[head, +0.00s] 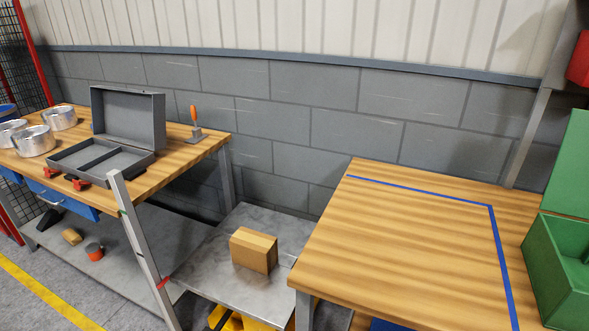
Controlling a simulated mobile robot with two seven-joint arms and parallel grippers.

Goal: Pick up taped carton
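A brown carton (254,250) with a lighter tape band along its top stands upright on a low grey metal platform (207,262), between the two wooden benches. Its top and front faces show, and nothing touches it from above. Neither of my grippers shows in the head view.
The left bench (168,170) holds an open grey case (127,125), metal rings (35,141) and an orange-handled tool (195,124). A pale upright post (144,250) stands left of the platform. The right bench (400,240) has blue tape lines and clear wood; a green bin (562,275) sits at its right.

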